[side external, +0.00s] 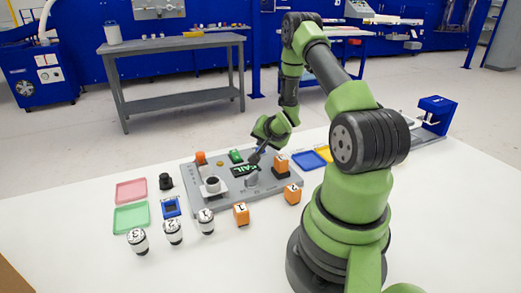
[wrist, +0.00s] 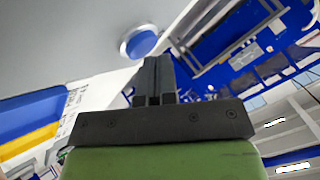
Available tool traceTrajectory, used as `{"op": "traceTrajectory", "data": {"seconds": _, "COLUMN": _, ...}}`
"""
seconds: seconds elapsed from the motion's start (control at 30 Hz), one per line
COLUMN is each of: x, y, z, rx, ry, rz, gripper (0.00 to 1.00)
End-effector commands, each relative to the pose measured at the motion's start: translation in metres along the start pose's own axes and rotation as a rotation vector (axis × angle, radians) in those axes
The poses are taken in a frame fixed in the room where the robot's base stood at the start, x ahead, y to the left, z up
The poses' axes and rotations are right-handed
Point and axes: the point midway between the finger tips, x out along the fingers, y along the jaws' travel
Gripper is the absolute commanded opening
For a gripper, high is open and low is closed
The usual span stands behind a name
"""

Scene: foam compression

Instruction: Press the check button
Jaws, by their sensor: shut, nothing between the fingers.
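The grey panel (side external: 205,205) lies on the white table and carries a dark display (side external: 245,170) with green letters that seem to read FAIL. A small green part (side external: 236,156) stands at the panel's back edge and may be the check button; no label on it can be read.
An orange part (side external: 200,157), a dark cup-like fixture (side external: 212,184) and a grey cylinder (side external: 251,182) stand on the panel. Orange cubes (side external: 241,213) and numbered white cylinders (side external: 138,241) stand in front. Pink (side external: 131,190) and green (side external: 131,217) trays lie left.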

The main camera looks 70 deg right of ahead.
Motion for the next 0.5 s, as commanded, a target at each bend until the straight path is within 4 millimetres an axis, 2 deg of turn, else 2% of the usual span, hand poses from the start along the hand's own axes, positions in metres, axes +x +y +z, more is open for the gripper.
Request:
{"op": "traceTrajectory", "data": {"seconds": 0.2, "x": -0.0072, "y": -0.0054, "z": -0.0053, "rx": -0.001, "ry": 0.002, "rz": -0.002, "gripper": 0.00}}
{"op": "traceTrajectory", "data": {"seconds": 0.5, "x": -0.0079, "y": -0.0060, "z": -0.0059, "rx": -0.001, "ry": 0.002, "rz": -0.002, "gripper": 0.00}}
